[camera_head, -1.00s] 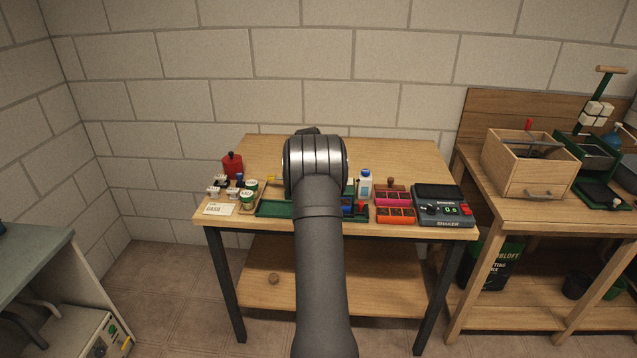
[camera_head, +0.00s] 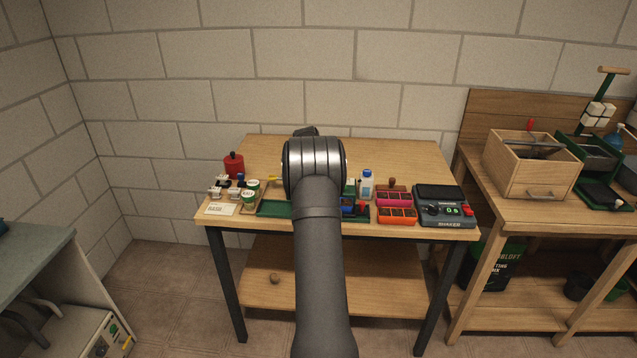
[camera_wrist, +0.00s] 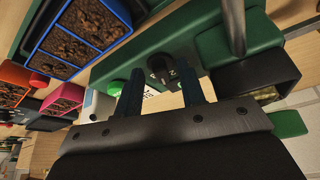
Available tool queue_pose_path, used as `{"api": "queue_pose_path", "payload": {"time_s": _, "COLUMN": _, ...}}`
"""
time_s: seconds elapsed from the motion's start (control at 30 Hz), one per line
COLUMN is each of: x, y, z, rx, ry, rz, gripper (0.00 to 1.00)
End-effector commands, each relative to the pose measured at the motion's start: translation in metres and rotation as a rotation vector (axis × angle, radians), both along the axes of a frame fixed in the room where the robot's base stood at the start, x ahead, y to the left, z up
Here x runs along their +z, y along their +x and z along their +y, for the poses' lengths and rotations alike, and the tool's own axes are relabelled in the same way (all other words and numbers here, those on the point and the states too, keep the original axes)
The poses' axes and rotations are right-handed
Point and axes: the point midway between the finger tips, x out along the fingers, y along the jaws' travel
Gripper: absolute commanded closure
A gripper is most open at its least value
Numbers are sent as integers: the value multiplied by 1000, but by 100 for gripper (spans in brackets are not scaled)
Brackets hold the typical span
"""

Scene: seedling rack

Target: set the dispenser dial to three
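The dispenser (camera_wrist: 153,42) shows in the wrist view as a green body running across the upper middle. Its dark round dial (camera_wrist: 161,66) sits on the near face, with small pale marks beside it that I cannot read surely. My gripper (camera_wrist: 160,86) is open, with its two dark fingers apart. The dial appears between and just beyond the fingertips; I cannot tell whether they touch it. In the head view, my arm hides the dial, the gripper and most of the dispenser.
A blue-rimmed soil tray (camera_wrist: 75,70) lies beside the dispenser in the wrist view. In the head view, orange soil cells (camera_head: 397,216) and a shaker (camera_head: 446,207) stand right of my arm. Cups (camera_head: 249,196), a label card (camera_head: 221,209) and a red container (camera_head: 234,164) stand left. The table's back is clear.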

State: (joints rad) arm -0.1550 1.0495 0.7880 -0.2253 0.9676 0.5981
Motion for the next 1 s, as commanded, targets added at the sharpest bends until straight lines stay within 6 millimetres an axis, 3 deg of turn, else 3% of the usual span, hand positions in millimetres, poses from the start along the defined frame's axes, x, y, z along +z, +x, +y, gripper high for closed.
{"api": "queue_pose_path", "payload": {"time_s": 0.23, "x": 3, "y": -1, "z": 1, "rx": 0, "ry": 1, "rz": -1, "gripper": 64}}
{"api": "queue_pose_path", "payload": {"time_s": 0.37, "x": 17, "y": -6, "z": 3, "rx": 0, "ry": 1, "rz": -1, "gripper": 64}}
{"api": "queue_pose_path", "payload": {"time_s": 0.8, "x": 113, "y": -44, "z": 16, "rx": 1, "ry": 1, "rz": -3, "gripper": 64}}
{"api": "queue_pose_path", "payload": {"time_s": 1.0, "x": 146, "y": -57, "z": 21, "rx": 1, "ry": 0, "rz": -1, "gripper": 64}}
